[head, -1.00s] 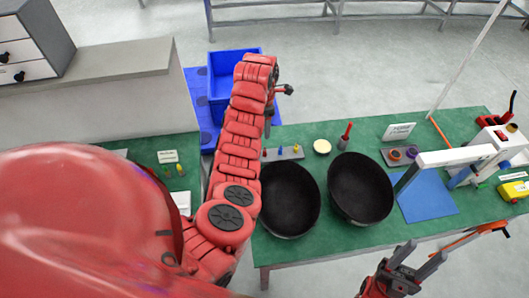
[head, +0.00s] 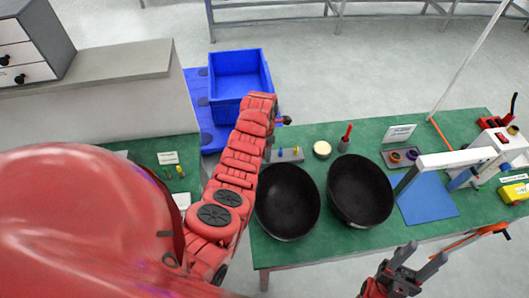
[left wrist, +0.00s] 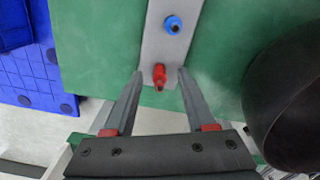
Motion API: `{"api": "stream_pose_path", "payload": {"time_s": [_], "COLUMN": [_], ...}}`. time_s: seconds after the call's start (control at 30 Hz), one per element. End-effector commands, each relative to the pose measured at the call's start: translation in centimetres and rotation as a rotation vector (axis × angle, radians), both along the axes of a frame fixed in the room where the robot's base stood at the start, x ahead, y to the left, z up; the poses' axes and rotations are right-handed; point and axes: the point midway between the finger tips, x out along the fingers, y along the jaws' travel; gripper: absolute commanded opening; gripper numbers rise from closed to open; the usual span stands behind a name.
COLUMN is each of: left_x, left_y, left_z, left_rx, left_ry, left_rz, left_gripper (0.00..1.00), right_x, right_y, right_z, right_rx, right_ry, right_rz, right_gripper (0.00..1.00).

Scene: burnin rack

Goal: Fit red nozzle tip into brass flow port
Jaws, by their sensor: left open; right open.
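The red nozzle tip (left wrist: 159,73) stands on a grey strip holder (left wrist: 157,42) in the left wrist view, with a blue tip (left wrist: 172,24) beyond it. My left gripper (left wrist: 160,80) is open, its fingers either side of the red tip in the picture; contact cannot be told. In the head view the holder (head: 290,155) shows blue and yellow tips, and my left arm hides the red tip and the left fingers. My right gripper (head: 420,256) is open and empty at the table's front. I cannot pick out the brass flow port with certainty.
Two black bowls (head: 288,203) (head: 360,190) stand just in front of the holder. A cream disc (head: 322,149), a red-handled item (head: 346,135) and a grey plate with rings (head: 388,160) lie behind. A white frame (head: 450,158) stands over a blue mat (head: 428,198) at right.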

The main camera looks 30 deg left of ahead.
Motion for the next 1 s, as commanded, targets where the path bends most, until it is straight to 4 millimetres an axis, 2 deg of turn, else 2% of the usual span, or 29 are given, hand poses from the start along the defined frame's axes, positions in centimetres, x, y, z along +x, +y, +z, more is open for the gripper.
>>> {"api": "stream_pose_path", "payload": {"time_s": [0.2, 0.5, 1.0], "left_x": [0.03, 0.03, 0.05], "left_y": [-0.01, 0.0, 0.02], "left_z": [-0.09, -0.07, 0.08], "left_rx": [0.0, 0.0, 0.0], "left_ry": [-0.001, -0.001, -0.001], "left_rz": [-0.001, 0.0, 0.0], "left_gripper": [0.55, 0.01, 0.0], "right_x": [0.01, 0.0, 0.0], "right_y": [0.0, 0.0, 0.0], "right_z": [-0.02, -0.02, -0.15], "right_rx": [0.0, 0.0, 0.0], "right_ry": [0.0, 0.0, 0.0], "right_rz": [0.0, 0.0, 0.0], "right_gripper": [0.5, 0.5, 0.5]}}
